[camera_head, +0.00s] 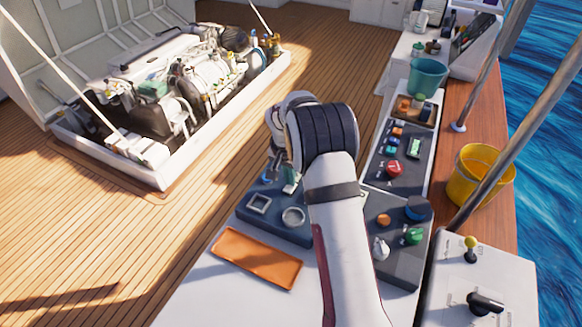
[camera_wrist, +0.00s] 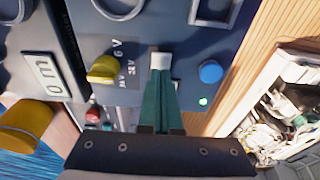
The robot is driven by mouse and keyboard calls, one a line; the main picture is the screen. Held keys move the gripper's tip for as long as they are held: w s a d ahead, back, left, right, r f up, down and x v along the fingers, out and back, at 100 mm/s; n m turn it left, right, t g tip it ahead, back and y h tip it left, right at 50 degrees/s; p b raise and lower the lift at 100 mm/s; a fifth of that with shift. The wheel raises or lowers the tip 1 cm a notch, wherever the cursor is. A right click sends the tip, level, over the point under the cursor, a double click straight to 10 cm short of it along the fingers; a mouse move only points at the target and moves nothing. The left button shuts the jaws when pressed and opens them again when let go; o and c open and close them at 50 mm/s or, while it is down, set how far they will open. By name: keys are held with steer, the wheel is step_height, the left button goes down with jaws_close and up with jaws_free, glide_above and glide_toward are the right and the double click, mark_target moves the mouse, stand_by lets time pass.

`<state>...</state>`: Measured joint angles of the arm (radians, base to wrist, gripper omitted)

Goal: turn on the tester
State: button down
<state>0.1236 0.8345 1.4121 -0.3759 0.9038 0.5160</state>
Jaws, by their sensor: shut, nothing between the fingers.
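The tester is a dark blue box (camera_head: 243,214) on the white bench, with a square frame and a round ring on its top. In the wrist view its dark face (camera_wrist: 215,48) carries a yellow knob (camera_wrist: 103,69) beside voltage marks, a blue button (camera_wrist: 210,72) and a small green light (camera_wrist: 203,101) that glows. My gripper (camera_wrist: 161,68) is shut and empty, its green fingers together over the face between the yellow knob and the blue button. A pale block shows at the fingertips; I cannot tell if they touch the face. My arm hides part of the tester in the head view.
An orange tray (camera_head: 257,258) lies in front of the tester. Panels with knobs and buttons (camera_head: 398,160) stand to the right, with a teal bucket (camera_head: 427,77) and a yellow bucket (camera_head: 480,172) beyond. The open engine hatch (camera_head: 165,85) is at the left.

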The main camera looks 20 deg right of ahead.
step_height(320, 180, up, 13)
steer(key=w+d, duration=0.1)
steer(key=shift+w+d+r, duration=0.2)
steer(key=shift+w+d, duration=0.05)
steer(key=s+a+r+n+y, duration=0.1)
steer(key=s+a+r, duration=0.2)
steer(key=s, duration=0.3)
steer(key=s+a+r, duration=0.3)
steer(key=s, duration=0.2)
steer(key=s+a+f+n+y, duration=0.1)
steer(key=s+a+f, duration=0.1)
steer(key=s, duration=1.2)
steer(key=s+a+f+n+g+y, duration=0.1)
steer(key=s+a, duration=0.4)
steer(key=s, duration=0.8)
steer(key=shift+s+a+f, duration=0.2)
steer(key=shift+s+f, duration=0.2)
steer(key=shift+f, duration=0.15)
